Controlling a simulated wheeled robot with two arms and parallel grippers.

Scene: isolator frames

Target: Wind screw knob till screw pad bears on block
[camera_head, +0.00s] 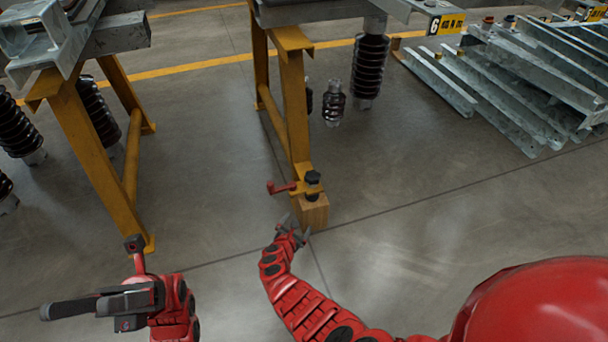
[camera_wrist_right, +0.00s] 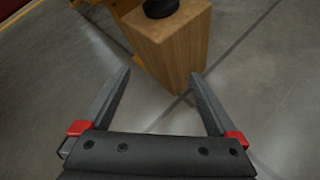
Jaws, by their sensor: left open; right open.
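A black knob (camera_head: 313,179) sits on a small yellow bracket on the leg of the middle trestle. A wooden block (camera_head: 312,211) stands below the bracket, and it also shows in the right wrist view (camera_wrist_right: 172,48). A black round piece (camera_wrist_right: 160,7), likely the screw pad, shows at the block's top; I cannot tell whether it touches. My right gripper (camera_head: 292,226) is open and empty, just in front of the block, with its fingers (camera_wrist_right: 160,76) spread towards the block's lower part. My left gripper (camera_head: 50,311) is open and empty at the lower left, far from the knob.
A red handle (camera_head: 281,187) sticks out left of the bracket. Yellow trestles (camera_head: 85,140) carry metal beams. Galvanised steel sections (camera_head: 510,85) are stacked at the back right. The floor right of the block is clear.

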